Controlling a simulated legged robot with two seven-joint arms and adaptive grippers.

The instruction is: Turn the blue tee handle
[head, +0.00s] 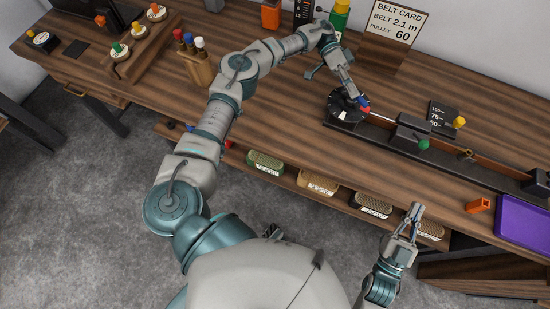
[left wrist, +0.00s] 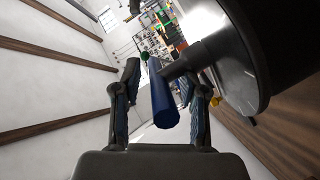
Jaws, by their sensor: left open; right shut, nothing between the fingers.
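The blue tee handle (left wrist: 163,98) is a dark blue bar on a short dark stem, coming out of a large black round part (left wrist: 240,50) in the left wrist view. My left gripper (left wrist: 165,85) is open, with one finger on each side of the blue bar; whether either finger touches it I cannot tell. In the head view my left gripper (head: 350,88) is over the black round drum (head: 338,110) at the left end of the belt rig, and largely hides the handle. My right gripper (head: 414,212) is shut and empty, in front of the bench's front edge.
The dark rail (head: 385,145) runs right from the drum, with a block (head: 412,131) and a green knob (head: 424,144) on it. An orange block (head: 478,205) and a purple tray (head: 525,224) are at the right. A belt card (head: 396,25) stands behind. The bench middle is clear.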

